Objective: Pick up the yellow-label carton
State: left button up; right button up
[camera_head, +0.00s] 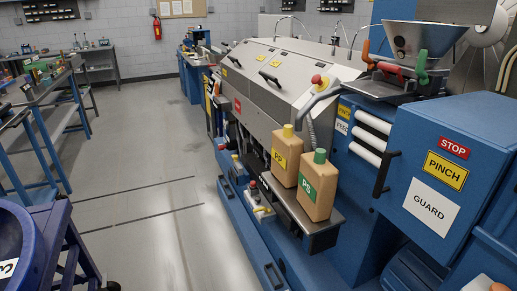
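The yellow-label carton (288,165) is a tan upright container with a yellow cap and a yellow label that seems to read "PP". It stands on a narrow grey shelf (327,226) on the side of a blue machine. A similar tan carton with a green cap and green label (316,196) stands close in front and to the right, hiding part of its right side. I cannot tell whether the two touch. Neither of my grippers shows in this view.
The machine's grey cover (262,95) rises behind the cartons. A blue guard box (440,150) with a dark handle juts out at right, below a metal hopper (420,40). A blue drum (25,245) sits at lower left. Open grey floor (140,215) lies left of the machine.

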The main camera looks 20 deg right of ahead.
aim_at(287, 149)
jog(key=i+j+z, duration=0.15)
jog(key=i, duration=0.5)
jog(key=i+j+z, duration=0.1)
jog(key=i, duration=0.55)
jog(key=i+z, duration=0.25)
jog(key=z, duration=0.2)
jog(key=i+j+z, duration=0.25)
jog(key=z, duration=0.2)
jog(key=i+j+z, duration=0.2)
jog(key=z, duration=0.3)
jog(key=i+j+z, duration=0.2)
jog(key=j+z, duration=0.25)
jog(key=i+j+z, duration=0.15)
jog(key=j+z, duration=0.15)
jog(key=z, duration=0.15)
jog(key=j+z, duration=0.8)
jog(key=z, duration=0.15)
jog(key=i+l, duration=0.1)
jog(key=l, duration=0.25)
